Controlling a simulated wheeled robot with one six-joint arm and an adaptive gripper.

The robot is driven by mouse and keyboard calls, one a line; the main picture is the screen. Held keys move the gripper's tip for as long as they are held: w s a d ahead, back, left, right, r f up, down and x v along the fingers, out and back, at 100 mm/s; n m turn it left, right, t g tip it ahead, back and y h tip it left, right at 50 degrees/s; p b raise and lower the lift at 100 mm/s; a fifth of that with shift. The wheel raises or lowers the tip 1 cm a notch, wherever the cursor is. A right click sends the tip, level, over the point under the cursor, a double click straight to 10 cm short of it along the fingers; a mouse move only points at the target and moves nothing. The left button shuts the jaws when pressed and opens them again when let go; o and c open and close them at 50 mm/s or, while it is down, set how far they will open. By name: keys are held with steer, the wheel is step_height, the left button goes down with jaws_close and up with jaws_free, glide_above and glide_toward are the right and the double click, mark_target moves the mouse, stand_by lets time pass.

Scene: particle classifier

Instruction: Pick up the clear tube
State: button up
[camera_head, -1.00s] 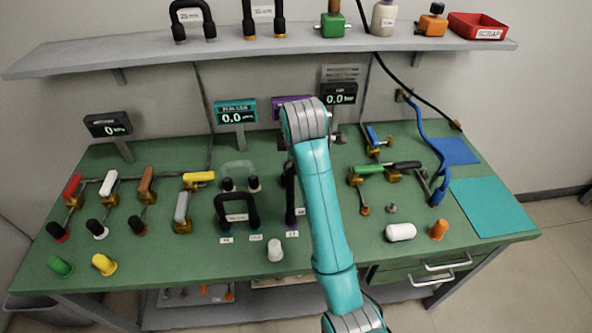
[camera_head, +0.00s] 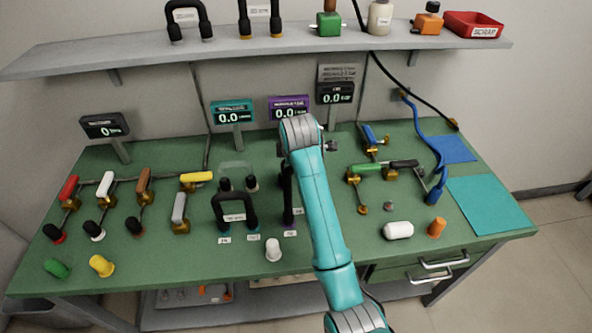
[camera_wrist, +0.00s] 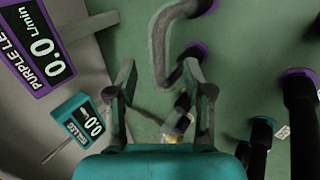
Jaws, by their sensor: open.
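The clear tube (camera_head: 236,166) is a faint, see-through arch on two dark fittings, behind the black teal-collared handle (camera_head: 235,208) on the green bench. My gripper (camera_wrist: 160,66) is open and empty in the wrist view, its two dark fingers apart above the bench. In the head view my arm hides the gripper; the arm's end is to the right of the clear tube. In the wrist view I cannot clearly make out the clear tube; dark fittings (camera_wrist: 184,104) show between and below the fingers.
A dark bent pipe (camera_wrist: 160,45) with purple fittings is just beyond the fingertips. A black purple-collared handle (camera_head: 288,196) stands beside my arm. Display panels (camera_head: 233,113) line the back. A white capsule (camera_head: 398,230) lies front right. The shelf (camera_head: 300,61) overhangs the back.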

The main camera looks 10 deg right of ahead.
jaws_close()
step_height(320, 180, up, 10)
stand_by(0.6)
